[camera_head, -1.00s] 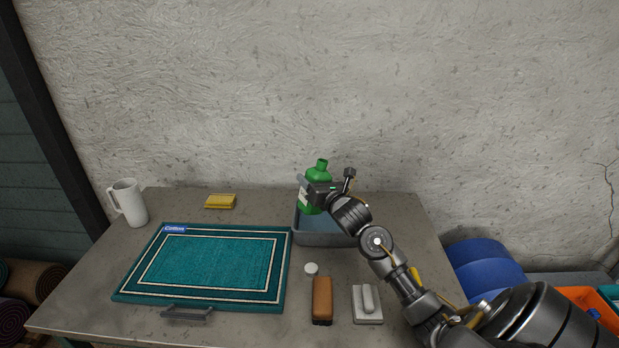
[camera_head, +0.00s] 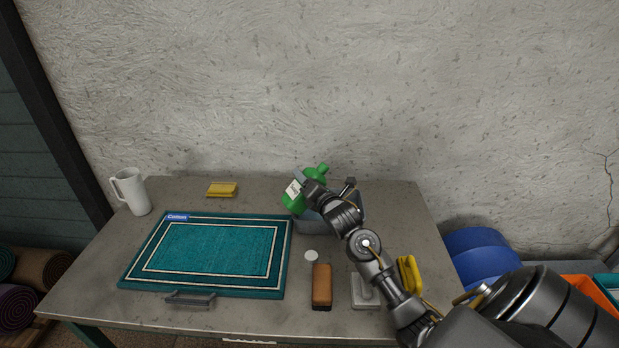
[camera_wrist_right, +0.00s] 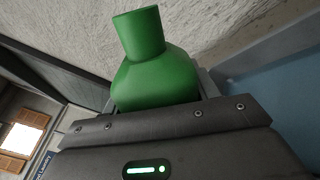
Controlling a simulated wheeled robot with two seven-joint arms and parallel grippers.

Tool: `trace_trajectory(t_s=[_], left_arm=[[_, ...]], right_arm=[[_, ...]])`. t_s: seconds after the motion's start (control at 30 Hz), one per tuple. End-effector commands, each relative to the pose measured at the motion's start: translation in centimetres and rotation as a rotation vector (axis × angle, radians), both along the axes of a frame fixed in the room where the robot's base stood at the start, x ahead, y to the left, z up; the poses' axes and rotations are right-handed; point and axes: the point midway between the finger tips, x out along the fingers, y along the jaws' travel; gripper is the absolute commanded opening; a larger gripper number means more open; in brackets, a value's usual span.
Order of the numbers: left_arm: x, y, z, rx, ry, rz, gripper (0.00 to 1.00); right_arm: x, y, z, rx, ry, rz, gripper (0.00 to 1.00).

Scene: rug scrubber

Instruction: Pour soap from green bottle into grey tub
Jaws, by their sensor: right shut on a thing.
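The green bottle (camera_head: 293,203) has a white label and is tilted, its neck leaning to the right in the head view. It has no cap on its neck in the right wrist view (camera_wrist_right: 145,60). My right gripper (camera_head: 308,190) is shut on the bottle and holds it at the left side of the grey tub (camera_head: 318,226). The tub stands at the back right of the table, partly hidden by my right arm and the bottle. Its bluish inside shows at the right of the wrist view (camera_wrist_right: 285,105). No stream of soap is visible. My left gripper is out of view.
A teal rug (camera_head: 207,256) lies on the table (camera_head: 90,290), with a grey-handled tool (camera_head: 190,299) at its front edge. A white cap (camera_head: 311,256), brown brush (camera_head: 322,287) and grey-white tool (camera_head: 365,291) are in front of the tub. A white mug (camera_head: 131,192) and yellow sponge (camera_head: 221,189) stand back left.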

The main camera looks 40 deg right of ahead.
Motion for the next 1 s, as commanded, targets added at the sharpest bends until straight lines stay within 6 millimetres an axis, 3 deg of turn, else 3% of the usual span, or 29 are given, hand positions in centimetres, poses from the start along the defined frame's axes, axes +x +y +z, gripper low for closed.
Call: trace_trajectory(t_s=[1.0], left_arm=[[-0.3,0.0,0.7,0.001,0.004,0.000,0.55]], right_arm=[[0.1,0.6,-0.9,0.216,-0.042,-0.002,0.20]])
